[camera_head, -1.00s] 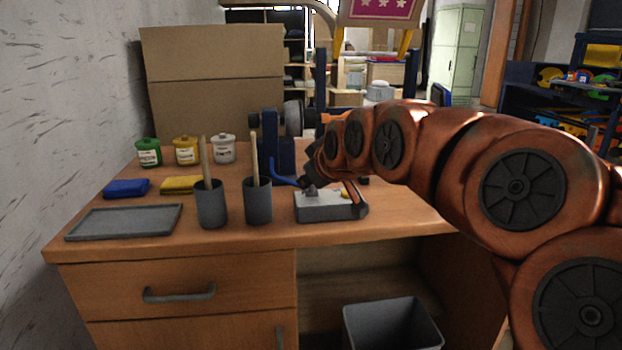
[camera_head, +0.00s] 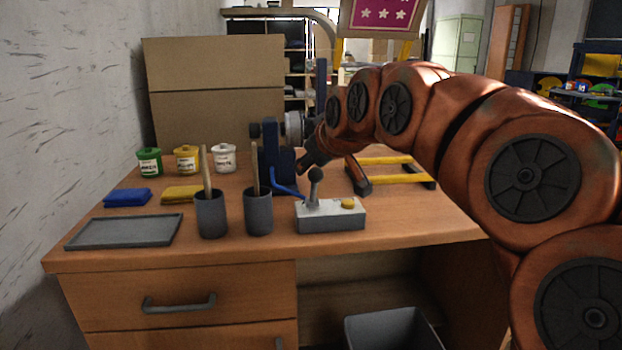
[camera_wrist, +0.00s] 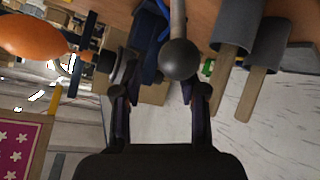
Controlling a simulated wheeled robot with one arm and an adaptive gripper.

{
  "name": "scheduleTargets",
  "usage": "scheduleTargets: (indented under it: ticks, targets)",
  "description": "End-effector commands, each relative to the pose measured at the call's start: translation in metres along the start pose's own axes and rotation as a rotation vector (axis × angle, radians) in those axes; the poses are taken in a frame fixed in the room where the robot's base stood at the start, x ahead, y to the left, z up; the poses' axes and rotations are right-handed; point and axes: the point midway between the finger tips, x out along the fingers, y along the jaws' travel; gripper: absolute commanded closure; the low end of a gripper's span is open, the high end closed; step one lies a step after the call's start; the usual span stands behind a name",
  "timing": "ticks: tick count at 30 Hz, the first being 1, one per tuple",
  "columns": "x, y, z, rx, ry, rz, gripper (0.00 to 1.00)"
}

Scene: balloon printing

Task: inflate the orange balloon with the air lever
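The air lever (camera_head: 316,178) is a grey stick with a dark ball knob, standing nearly upright on a grey box (camera_head: 332,222) with a yellow button. In the wrist view its knob (camera_wrist: 180,60) shows just beyond my fingertips, nearer the right one. My gripper (camera_wrist: 160,92) has its fingers apart with nothing between them. In the head view my gripper (camera_head: 308,162) is just above and behind the knob, partly hidden by my arm. The orange balloon (camera_wrist: 33,38) is at the left of the wrist view, by the machine's nozzle; my arm hides it in the head view.
The dark blue machine (camera_head: 277,152) stands behind the lever box. Two grey cups (camera_head: 211,215) with wooden-handled tools are left of it. A grey tray (camera_head: 125,231), cloths and paint jars (camera_head: 187,160) are further left. A yellow-barred frame (camera_head: 390,179) lies to the right.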

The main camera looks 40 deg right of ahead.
Motion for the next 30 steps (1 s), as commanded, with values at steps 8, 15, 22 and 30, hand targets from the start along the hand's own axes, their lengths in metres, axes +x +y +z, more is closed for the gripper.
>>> scheduleTargets:
  ticks: [8,15,22,30]
  targets:
    - [-0.017,0.010,-0.024,0.001,0.002,-0.001,0.61]
    - [-0.022,0.012,-0.029,0.001,-0.002,-0.005,0.61]
    - [-0.023,0.012,-0.030,0.000,-0.002,-0.004,0.61]
    - [-0.009,-0.029,-0.019,-0.011,-0.057,-0.072,0.85]
